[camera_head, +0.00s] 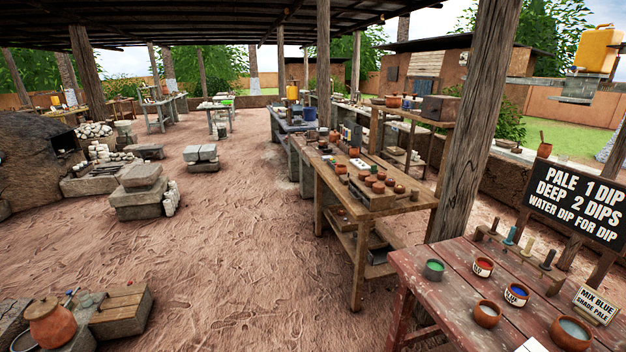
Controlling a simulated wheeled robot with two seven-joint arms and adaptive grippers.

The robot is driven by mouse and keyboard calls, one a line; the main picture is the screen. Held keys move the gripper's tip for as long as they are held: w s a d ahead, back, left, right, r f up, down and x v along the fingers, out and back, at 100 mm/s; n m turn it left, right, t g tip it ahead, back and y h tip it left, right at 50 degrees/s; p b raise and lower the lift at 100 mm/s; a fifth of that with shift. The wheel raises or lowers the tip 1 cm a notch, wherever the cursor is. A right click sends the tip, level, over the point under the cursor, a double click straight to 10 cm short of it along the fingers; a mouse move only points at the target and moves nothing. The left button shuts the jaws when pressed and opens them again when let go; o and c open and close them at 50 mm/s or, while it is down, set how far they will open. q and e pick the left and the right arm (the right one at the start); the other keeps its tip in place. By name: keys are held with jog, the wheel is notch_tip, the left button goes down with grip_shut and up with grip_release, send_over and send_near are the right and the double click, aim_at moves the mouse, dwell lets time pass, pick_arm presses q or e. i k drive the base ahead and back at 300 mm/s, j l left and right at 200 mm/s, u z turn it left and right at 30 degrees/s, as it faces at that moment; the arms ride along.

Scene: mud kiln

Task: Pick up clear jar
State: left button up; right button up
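Several small pots stand on the reddish wooden table (450,290) at the lower right. A grey cup with green contents (433,269) is at its left. A jar with a red band and label (482,267) and a clay jar with blue contents and a label (516,294) stand to its right. In front are a brown clay pot (487,314) and a clay bowl with pale grey, water-like contents (571,333). I cannot tell for sure which one is the clear jar. Neither of my grippers is in view.
A black sign (580,200) reads "PALE 1 DIP, DEEP 2 DIPS, WATER DIP FOR DIP". A small card (596,304) reads "MIX BLUE SHADE PALE". A wooden post (474,125) rises behind the table. Open dirt floor (230,240) lies left.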

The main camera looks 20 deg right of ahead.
aim_at(562, 159)
jog(key=i, duration=1.6)
jog(key=i+j+z, duration=0.15)
jog(key=i, duration=1.45)
jog(key=i+l+u, duration=0.2)
jog(key=i, duration=3.05)
